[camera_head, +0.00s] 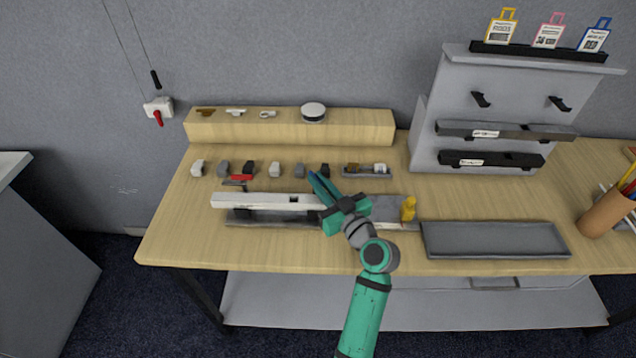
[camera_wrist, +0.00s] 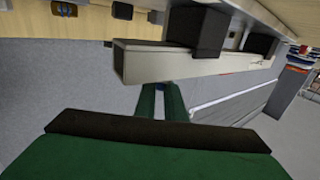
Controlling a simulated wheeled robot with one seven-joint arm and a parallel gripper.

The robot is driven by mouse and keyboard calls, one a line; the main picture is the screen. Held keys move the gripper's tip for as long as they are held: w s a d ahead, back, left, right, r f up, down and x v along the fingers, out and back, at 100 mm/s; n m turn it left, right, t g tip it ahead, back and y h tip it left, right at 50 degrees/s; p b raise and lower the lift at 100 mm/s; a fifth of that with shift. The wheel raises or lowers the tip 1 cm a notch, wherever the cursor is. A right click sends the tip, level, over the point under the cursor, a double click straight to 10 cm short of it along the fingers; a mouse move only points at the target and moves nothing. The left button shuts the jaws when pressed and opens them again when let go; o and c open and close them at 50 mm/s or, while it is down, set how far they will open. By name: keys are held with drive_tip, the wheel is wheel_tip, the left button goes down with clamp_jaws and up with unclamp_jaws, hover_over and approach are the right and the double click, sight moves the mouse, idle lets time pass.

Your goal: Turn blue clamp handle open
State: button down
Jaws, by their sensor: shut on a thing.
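The blue clamp handle (camera_head: 316,183) shows as a thin blue strip at the tips of my gripper (camera_head: 328,193), near the middle of the table. In the wrist view, the green fingers of my gripper (camera_wrist: 160,98) are close together, with a small sliver of the blue handle (camera_wrist: 159,87) between them. My gripper is shut on the handle and hides much of it and the clamp's base. A long pale bar (camera_head: 262,201) lies to the left of my gripper; it also shows in the wrist view (camera_wrist: 165,66). The handle's exact angle is hard to tell.
A red handle (camera_head: 241,178) is at the bar's left and a yellow handle (camera_head: 408,209) at the right. Several small blocks stand behind the bar. A grey tray (camera_head: 430,243) lies to the right, before a grey rack (camera_head: 440,95).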

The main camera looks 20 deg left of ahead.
drive_tip(key=shift+w+d+n+g+y, duration=0.15)
drive_tip(key=shift+n+g+y, duration=0.65)
drive_tip(key=shift+g, duration=0.4)
drive_tip(key=shift+w+n+g+y, duration=0.15)
drive_tip(key=shift+n+g+y, duration=0.45)
drive_tip(key=shift+n+g, duration=0.5)
drive_tip(key=shift+g, duration=0.3)
drive_tip(key=c, duration=1.8)
unclamp_jaws()
drive_tip(key=shift+c, duration=0.2)
drive_tip(key=v, duration=1)
drive_tip(key=shift+s+d+f, duration=0.15)
drive_tip(key=shift+d, duration=0.25)
